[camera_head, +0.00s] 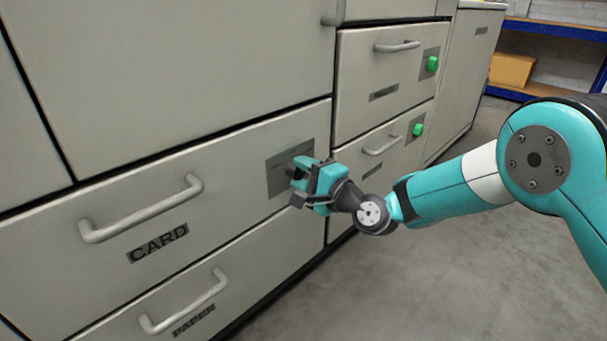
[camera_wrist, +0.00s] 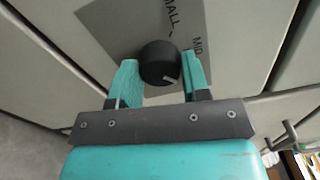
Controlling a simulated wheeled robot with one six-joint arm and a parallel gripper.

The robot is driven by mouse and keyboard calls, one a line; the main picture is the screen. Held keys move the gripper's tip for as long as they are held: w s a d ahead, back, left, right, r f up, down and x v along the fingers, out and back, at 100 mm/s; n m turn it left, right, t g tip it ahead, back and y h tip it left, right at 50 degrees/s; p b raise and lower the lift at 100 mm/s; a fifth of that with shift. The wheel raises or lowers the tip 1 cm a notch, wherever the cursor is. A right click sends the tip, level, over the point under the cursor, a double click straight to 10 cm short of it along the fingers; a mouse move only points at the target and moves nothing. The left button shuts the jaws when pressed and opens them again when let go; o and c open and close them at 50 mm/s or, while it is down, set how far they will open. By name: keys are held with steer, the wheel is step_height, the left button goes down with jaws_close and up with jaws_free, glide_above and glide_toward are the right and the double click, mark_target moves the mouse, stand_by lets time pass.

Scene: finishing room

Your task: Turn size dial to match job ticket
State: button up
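The size dial (camera_wrist: 157,58) is a round black knob with a pale mark on its rim, which points to the lower right in the wrist view. It sits on a grey plate (camera_wrist: 110,22), which also shows on the CARD drawer in the head view (camera_head: 279,178). Part of a word ending "MALL" and the word "MID" are printed beside the knob. My gripper (camera_wrist: 162,75) has one teal finger on each side of the knob, with no clear gap, and appears shut on it. In the head view my gripper (camera_head: 297,182) hides the knob. No job ticket is readable.
The CARD drawer (camera_head: 232,158) and PAPER drawer (camera_head: 235,292) have bar handles that stick out left of my gripper. Two drawers farther right carry green knobs (camera_head: 432,63). Blue shelving with a yellow box (camera_head: 511,69) stands behind. The floor (camera_head: 420,270) is clear.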

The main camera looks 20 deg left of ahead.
steer(key=shift+c, duration=0.7)
steer(key=shift+n, duration=0.3)
steer(key=n, duration=0.4)
steer(key=shift+n, duration=0.3)
steer(key=n+b, duration=0.2)
steer(key=n, duration=0.3)
steer(key=shift+f, duration=0.1)
steer(key=n+b, duration=0.3)
steer(key=n, duration=0.2)
steer(key=shift+n, duration=0.4)
steer(key=shift+n+b, duration=1.25)
steer(key=shift+n, duration=0.75)
